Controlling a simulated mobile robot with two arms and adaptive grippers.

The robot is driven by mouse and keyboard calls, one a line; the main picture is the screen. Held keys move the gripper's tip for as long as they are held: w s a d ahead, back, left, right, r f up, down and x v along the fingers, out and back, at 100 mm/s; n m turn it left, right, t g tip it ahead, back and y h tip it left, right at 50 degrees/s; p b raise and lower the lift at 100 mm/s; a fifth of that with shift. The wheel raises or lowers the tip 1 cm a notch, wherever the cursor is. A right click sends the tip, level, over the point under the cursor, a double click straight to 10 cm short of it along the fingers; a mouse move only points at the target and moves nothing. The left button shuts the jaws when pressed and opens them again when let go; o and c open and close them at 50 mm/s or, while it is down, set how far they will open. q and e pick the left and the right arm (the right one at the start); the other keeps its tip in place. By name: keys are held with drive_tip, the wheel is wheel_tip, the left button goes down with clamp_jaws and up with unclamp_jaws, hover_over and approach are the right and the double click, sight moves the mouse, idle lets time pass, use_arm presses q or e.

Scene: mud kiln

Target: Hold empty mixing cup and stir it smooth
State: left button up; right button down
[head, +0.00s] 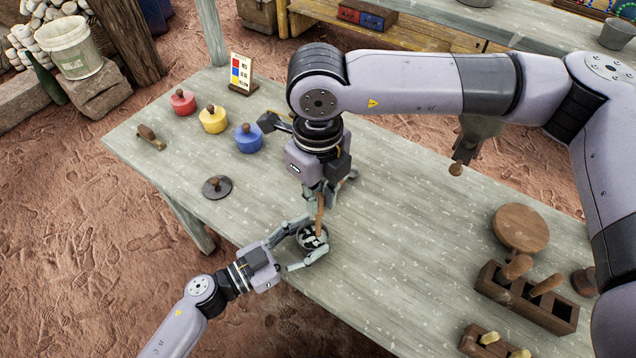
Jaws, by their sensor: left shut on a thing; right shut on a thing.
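The mixing cup (313,241) is a small grey round cup near the front edge of the table. My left gripper (303,248) has its fingers around the cup from the lower left and is shut on it. My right gripper (324,196) comes from above and is shut on a wooden stirring stick (320,214). The stick is near upright, and its lower end reaches into the cup. Dark and pale patches show inside the cup; what they are is unclear. Fingers hide part of the cup wall.
Red (183,103), yellow (213,121) and blue (248,140) knobbed pots stand at the left, near a card (240,72). A dark knobbed disc (217,187) lies nearer. A round wooden board (520,229) and tool rack (492,279) are at the right. The middle table is clear.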

drive_tip(key=shift+f, duration=2.5)
